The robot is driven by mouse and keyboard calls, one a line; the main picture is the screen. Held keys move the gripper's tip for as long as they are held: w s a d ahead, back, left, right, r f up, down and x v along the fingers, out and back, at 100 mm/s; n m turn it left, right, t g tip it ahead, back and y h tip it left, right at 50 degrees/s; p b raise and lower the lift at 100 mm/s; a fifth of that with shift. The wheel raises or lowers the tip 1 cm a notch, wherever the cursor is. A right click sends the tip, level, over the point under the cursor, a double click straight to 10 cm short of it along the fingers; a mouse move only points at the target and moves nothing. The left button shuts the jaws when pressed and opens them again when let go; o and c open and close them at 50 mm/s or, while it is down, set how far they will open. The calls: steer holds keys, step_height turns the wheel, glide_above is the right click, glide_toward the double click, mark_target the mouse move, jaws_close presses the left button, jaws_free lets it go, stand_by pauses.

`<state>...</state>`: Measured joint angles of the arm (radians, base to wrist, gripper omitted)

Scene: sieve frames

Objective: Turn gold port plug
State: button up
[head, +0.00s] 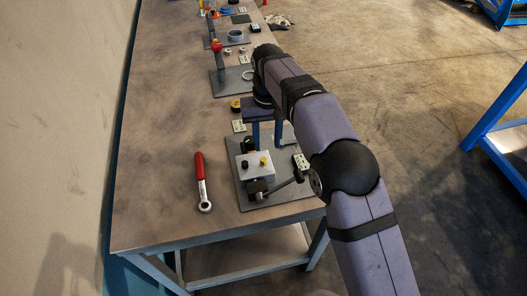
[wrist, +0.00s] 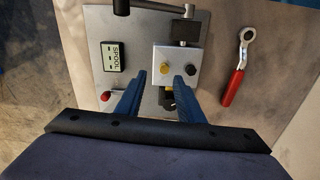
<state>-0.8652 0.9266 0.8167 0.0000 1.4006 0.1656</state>
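The gold port plug (head: 263,161) sits on top of a silver block, beside a black plug (head: 245,164). In the wrist view the gold plug (wrist: 166,69) is on the block's left and the black plug (wrist: 190,70) on its right. My gripper (head: 267,147) is above and behind the block. Its two blue fingers are apart with nothing between them. In the wrist view my gripper (wrist: 160,78) has its fingertips near the block's lower edge, one by each plug. I cannot tell if they touch the block.
The silver block (wrist: 176,53) is on a grey plate (head: 241,201) with a black lever handle (head: 288,185) and a SPOOL label (wrist: 113,56). A red-handled wrench (head: 200,172) lies left of the plate. Other fixtures stand farther along the bench (head: 160,130). The bench's left side is clear.

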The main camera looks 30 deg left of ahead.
mark_target(264, 160)
steer(key=shift+s+a, duration=0.3)
steer(key=shift+a, duration=0.15)
steer(key=shift+f+p, duration=1.25)
steer(key=shift+f, duration=2.4)
steer(key=shift+c, duration=0.3)
jaws_close()
